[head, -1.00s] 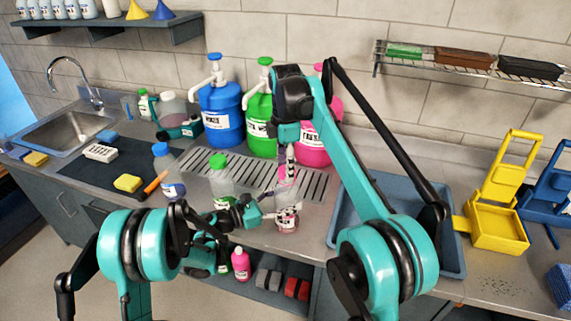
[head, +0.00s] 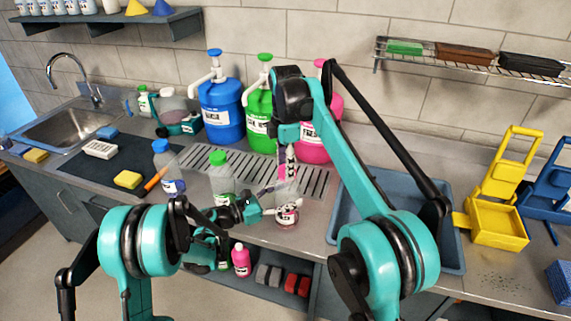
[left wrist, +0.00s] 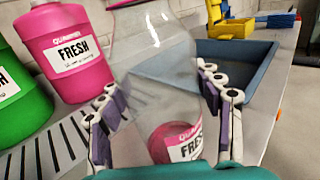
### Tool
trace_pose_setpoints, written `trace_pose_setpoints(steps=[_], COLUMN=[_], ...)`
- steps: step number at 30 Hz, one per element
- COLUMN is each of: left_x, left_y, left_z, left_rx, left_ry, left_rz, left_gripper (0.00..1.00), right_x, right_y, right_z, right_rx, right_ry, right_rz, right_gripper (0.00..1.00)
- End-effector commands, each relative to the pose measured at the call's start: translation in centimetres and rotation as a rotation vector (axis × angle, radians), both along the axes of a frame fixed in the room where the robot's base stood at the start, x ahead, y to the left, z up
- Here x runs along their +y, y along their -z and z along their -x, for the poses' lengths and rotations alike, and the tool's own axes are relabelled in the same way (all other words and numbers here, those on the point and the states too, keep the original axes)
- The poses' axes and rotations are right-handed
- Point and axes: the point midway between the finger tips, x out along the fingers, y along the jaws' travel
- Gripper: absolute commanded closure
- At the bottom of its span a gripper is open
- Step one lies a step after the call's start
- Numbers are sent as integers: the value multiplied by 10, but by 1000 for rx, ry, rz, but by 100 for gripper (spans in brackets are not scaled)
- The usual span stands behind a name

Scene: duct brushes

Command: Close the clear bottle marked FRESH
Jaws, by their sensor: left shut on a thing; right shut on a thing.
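The clear bottle marked FRESH (head: 287,214) stands on the counter in front of the slotted drain plate. It has a pink-edged label and a little pink liquid low down; it fills the middle of the left wrist view (left wrist: 152,75), its top cut off there. My left gripper (head: 272,206) is shut on its body, with one finger on each side in the left wrist view (left wrist: 160,95). My right gripper (head: 289,164) points down above the bottle, shut on a small pink piece (head: 282,172), probably a cap. Whether this piece touches the bottle's mouth I cannot tell.
Large pump jugs in blue (head: 221,108), green (head: 259,118) and pink (head: 312,142) stand behind. A green-capped clear bottle (head: 221,180) stands to the left. A blue-grey tray (head: 345,215) lies to the right, beside a yellow caddy (head: 497,225). The counter's front edge is close.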

Motion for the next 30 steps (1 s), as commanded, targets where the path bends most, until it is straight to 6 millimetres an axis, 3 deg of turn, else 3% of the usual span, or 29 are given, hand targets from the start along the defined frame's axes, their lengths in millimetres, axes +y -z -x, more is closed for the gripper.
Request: trace_pose_setpoints(steps=[4, 8, 30], left_x=[0, 0, 0], left_y=[0, 0, 0], left_z=[0, 0, 0], left_rx=[0, 0, 0], left_ry=[0, 0, 1], left_rz=[0, 0, -1], left_gripper=[100, 100, 100], right_x=[0, 0, -6], right_y=[0, 0, 1], right_z=[0, -2, -7], right_rx=[0, -1, -2], right_ry=[70, 314, 2184], right_rz=[0, 0, 3], right_gripper=[69, 69, 69])
